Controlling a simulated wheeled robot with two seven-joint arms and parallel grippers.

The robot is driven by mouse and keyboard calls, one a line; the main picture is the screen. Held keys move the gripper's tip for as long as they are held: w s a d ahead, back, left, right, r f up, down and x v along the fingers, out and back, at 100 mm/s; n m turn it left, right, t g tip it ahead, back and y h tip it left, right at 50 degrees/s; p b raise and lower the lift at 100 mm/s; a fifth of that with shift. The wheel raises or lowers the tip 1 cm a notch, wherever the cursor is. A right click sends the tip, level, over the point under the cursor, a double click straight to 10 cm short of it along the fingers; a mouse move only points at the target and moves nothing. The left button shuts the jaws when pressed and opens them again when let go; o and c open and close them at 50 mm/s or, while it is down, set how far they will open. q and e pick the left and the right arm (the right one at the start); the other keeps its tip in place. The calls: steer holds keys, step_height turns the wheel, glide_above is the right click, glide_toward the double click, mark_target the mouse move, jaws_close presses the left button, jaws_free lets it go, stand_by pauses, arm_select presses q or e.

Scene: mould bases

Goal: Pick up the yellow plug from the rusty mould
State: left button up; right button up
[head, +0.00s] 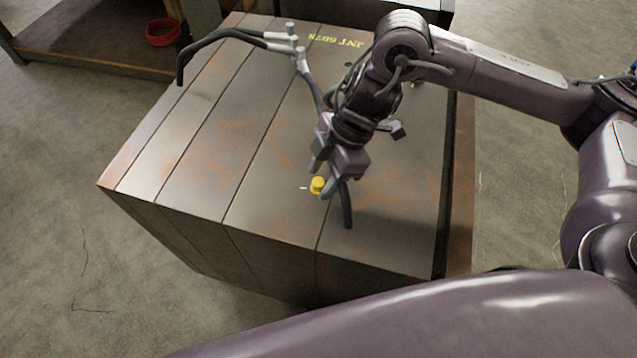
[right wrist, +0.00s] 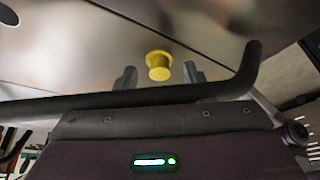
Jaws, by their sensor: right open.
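The yellow plug (head: 317,185) is a small round piece on the top of the rusty mould (head: 275,190), a large grey-brown block with rust patches. My right gripper (head: 321,182) points down at the plug, with its fingers apart on either side of it. In the right wrist view the plug (right wrist: 159,65) shows between and just beyond the two fingertips (right wrist: 160,76). I cannot tell whether either finger touches it. My left gripper is not in view; a large purple link of my own arm crosses the bottom of the head view.
Dark hoses (head: 215,38) with metal fittings rise from the mould's far side. One hose end (head: 346,205) hangs beside my right gripper. A low bench with a red ring (head: 163,32) stands at the back left. The floor at left is clear.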

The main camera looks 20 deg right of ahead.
steer(key=shift+a+f, duration=0.2)
steer(key=shift+f, duration=0.1)
jaws_close()
steer(key=shift+r, duration=0.15)
